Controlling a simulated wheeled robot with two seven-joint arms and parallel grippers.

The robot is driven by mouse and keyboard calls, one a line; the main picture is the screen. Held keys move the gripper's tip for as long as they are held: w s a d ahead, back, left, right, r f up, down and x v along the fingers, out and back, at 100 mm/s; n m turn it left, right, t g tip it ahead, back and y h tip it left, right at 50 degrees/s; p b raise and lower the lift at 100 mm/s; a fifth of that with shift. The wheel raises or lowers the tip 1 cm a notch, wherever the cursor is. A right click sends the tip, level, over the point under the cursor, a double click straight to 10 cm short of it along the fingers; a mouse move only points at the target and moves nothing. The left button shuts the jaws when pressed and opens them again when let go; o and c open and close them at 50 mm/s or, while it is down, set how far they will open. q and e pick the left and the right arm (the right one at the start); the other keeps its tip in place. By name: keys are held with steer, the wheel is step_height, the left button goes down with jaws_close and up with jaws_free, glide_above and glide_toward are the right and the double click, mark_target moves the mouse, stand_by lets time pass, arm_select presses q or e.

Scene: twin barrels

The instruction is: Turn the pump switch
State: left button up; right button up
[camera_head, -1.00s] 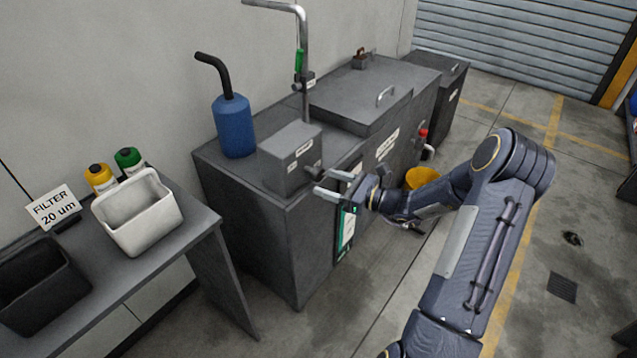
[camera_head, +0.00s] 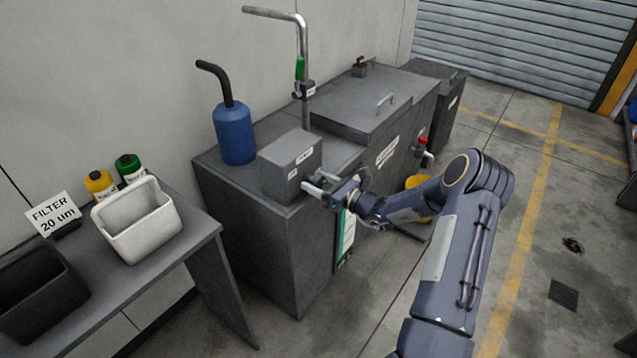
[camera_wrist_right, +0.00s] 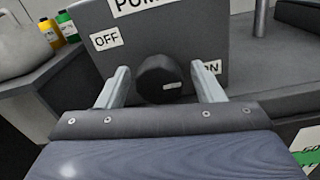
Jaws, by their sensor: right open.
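The pump switch box (camera_head: 290,163) is a grey box on top of the dark grey cabinet. In the right wrist view its face (camera_wrist_right: 150,50) carries a partly cut-off label starting "PUM", an OFF label (camera_wrist_right: 106,40) at the left and an ON label (camera_wrist_right: 207,68) at the right. The black round switch knob (camera_wrist_right: 160,78) has a small light mark, toward its lower right. My right gripper (camera_head: 317,182) is open, its two fingers on either side of the knob, with small gaps visible in the right wrist view (camera_wrist_right: 160,88). In the head view the gripper hides the knob. My left gripper is not in view.
A blue bottle (camera_head: 234,132) with a black spout and a bent metal pipe (camera_head: 304,60) stand behind the box. A side table at the left holds a white bin (camera_head: 137,222) and a dark bin (camera_head: 40,290). A yellow bucket (camera_head: 419,182) stands beyond my right arm.

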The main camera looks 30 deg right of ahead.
steer(key=shift+c, duration=0.3)
steer(key=c, duration=0.9)
steer(key=shift+f+n+b, duration=0.2)
steer(key=shift+n+b, duration=0.4)
steer(key=shift+b, duration=0.25)
steer(key=n+b, duration=0.2)
steer(key=b, duration=0.1)
steer(key=n+b, duration=0.3)
steer(key=b, duration=0.1)
steer(key=n+b, duration=0.2)
steer(key=b, duration=0.2)
steer(key=shift+f+n, duration=0.25)
steer(key=shift+n, duration=0.05)
steer(key=n+b, duration=0.4)
steer(key=b, duration=0.3)
steer(key=n+b, duration=0.3)
steer(key=b, duration=0.4)
steer(key=shift+d+r+n+b, duration=0.1)
steer(key=shift+r+n+b, duration=0.1)
steer(key=shift+n+b, duration=0.2)
steer(key=shift+r+n+h+b, duration=0.2)
steer(key=shift+n+h+b, duration=0.1)
steer(key=shift+n+b, duration=0.45)
steer(key=o, duration=1)
steer(key=shift+r, duration=0.1)
steer(key=shift+c, duration=0.2)
